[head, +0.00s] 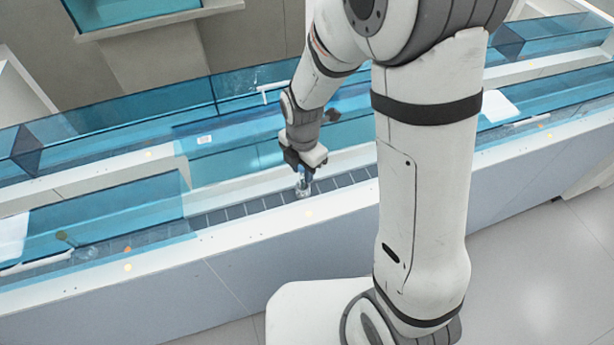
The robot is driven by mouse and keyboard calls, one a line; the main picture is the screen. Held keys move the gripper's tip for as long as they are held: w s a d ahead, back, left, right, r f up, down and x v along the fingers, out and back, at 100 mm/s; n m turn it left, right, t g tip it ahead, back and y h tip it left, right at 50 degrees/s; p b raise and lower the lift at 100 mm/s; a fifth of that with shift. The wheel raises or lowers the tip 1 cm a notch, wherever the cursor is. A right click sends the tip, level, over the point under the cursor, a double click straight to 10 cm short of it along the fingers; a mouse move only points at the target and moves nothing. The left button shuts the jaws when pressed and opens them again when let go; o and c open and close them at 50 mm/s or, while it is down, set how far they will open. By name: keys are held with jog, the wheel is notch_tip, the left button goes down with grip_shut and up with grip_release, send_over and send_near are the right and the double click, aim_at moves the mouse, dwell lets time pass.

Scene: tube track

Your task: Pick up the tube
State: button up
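A small clear tube (303,188) stands roughly upright on the dark segmented track (245,208), near the middle of the head view. My gripper (303,170) reaches down from above, with its fingers at the upper part of the tube. The tube's top is hidden by the gripper. I cannot tell whether the fingers are closed on the tube or only around it. The tube's lower end shows below the fingers, at or just above the track.
Blue see-through panels (120,205) line the track on the left and behind. A white front ledge (210,240) runs along the near side. A white pipe-like piece (275,88) shows behind my gripper. Grey floor (540,270) lies open at the lower right.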

jog(key=c, duration=0.5)
jog(key=shift+r, duration=0.1)
notch_tip(320, 180, up, 10)
jog(key=shift+f+p, duration=0.1)
jog(key=shift+p, duration=0.2)
jog(key=shift+f, duration=0.1)
jog(key=shift+f+b, duration=3.5)
jog(key=shift+f, duration=1.15)
